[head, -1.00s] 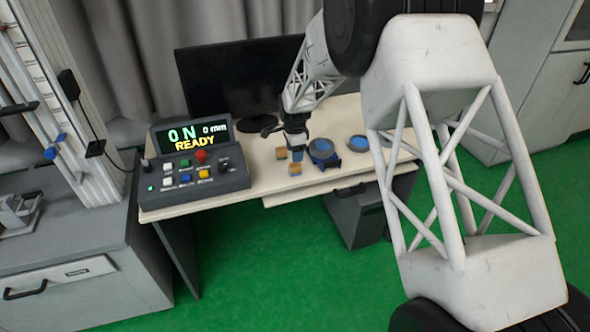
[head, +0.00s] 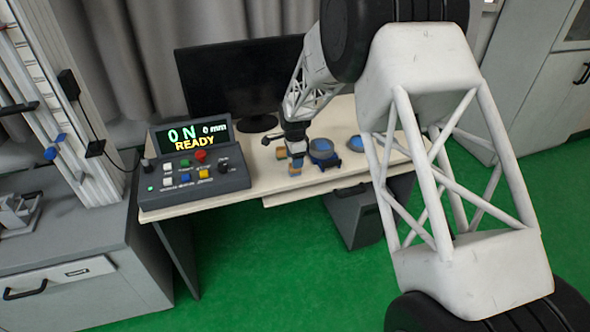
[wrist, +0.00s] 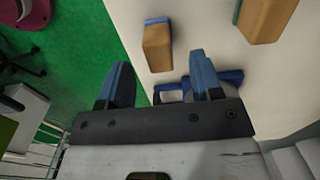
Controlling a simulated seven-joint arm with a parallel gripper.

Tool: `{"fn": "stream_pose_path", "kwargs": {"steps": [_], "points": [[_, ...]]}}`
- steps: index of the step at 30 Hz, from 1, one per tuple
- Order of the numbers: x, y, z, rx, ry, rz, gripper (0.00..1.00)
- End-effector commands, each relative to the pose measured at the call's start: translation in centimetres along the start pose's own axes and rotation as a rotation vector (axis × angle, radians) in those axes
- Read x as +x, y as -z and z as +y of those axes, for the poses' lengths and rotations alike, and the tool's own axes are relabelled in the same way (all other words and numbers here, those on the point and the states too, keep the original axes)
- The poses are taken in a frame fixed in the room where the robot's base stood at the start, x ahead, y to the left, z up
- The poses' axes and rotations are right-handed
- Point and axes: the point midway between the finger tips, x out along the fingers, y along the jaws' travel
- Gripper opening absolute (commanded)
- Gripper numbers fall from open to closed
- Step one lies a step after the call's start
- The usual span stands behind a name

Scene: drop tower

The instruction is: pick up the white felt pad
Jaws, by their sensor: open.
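My gripper (head: 296,158) is low over the desk, just left of a blue round-topped device. In the wrist view my gripper (wrist: 160,82) has its two blue fingers spread apart with nothing held between them. A small whitish piece (wrist: 172,96) with blue edging shows beside the right finger, partly hidden by the gripper's dark bar. I cannot tell whether it is the white felt pad. A tan block (wrist: 157,47) with a blue end lies beyond the fingertips. Another tan block (wrist: 265,15) lies farther right. One tan block (head: 295,170) shows under the gripper in the head view.
The blue device (head: 322,148) stands close right of my gripper, with a blue disc (head: 356,143) farther right. A control box (head: 190,175) reading "READY" is at the left of the desk. A black monitor (head: 235,80) stands behind. The desk's front edge is near the blocks.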

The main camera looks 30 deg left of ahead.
Motion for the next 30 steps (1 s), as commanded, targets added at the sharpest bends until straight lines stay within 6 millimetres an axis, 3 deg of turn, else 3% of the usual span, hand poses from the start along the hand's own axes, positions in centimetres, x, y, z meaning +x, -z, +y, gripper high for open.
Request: {"fn": "stream_pose_path", "kwargs": {"steps": [13, 30], "points": [[4.4, 0.1, 0.1, 0.0, -0.001, 0.0, 0.6], [4.7, 0.1, 0.1, 0.0, 0.0, 0.0, 0.6]]}}
